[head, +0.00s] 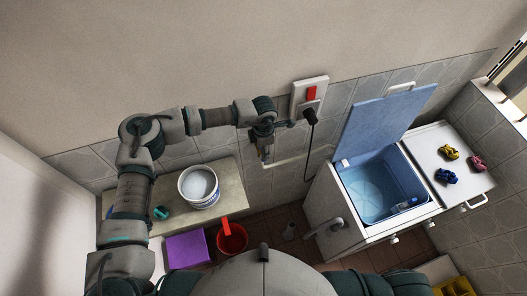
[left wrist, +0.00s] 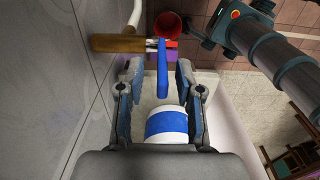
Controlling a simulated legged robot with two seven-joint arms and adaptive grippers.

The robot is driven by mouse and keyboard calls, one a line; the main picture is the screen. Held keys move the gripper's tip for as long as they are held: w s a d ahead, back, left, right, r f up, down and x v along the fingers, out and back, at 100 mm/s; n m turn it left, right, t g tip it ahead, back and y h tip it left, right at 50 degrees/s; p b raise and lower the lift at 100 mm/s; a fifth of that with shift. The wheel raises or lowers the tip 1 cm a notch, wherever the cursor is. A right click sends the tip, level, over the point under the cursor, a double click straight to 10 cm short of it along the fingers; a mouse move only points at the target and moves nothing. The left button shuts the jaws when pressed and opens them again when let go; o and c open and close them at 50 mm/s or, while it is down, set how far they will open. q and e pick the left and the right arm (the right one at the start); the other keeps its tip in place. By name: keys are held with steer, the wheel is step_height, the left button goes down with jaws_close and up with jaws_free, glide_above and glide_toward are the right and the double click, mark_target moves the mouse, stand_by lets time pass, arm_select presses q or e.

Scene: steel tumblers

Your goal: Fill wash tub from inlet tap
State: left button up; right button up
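The wash tub (head: 373,205) is the blue basin of a white washing machine, at the right in the head view. Its blue lid (head: 385,122) stands open. A small blue and white item lies inside; I cannot tell whether there is water. The tap shows in the left wrist view as a brown-gold pipe (left wrist: 118,43) with a blue lever (left wrist: 163,75). My left gripper (head: 265,150) is at the tap by the wall. In the left wrist view its fingers (left wrist: 159,90) are apart on both sides of the lever, with gaps visible. My right gripper is not in view.
A white bucket (head: 199,187) stands on a ledge (head: 230,185) below my left arm. A red mug (head: 232,240) and a purple box (head: 187,250) are lower. A switched socket (head: 309,96) holds a black plug and cord. Several coloured clips lie on the machine's white top (head: 440,160).

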arm_select(q)
step_height(320, 180, down, 2)
steer(key=shift+f, duration=0.2)
steer(key=shift+d+f, duration=0.25)
steer(key=shift+f, duration=0.35)
steer(key=shift+a, duration=0.1)
jaws_close()
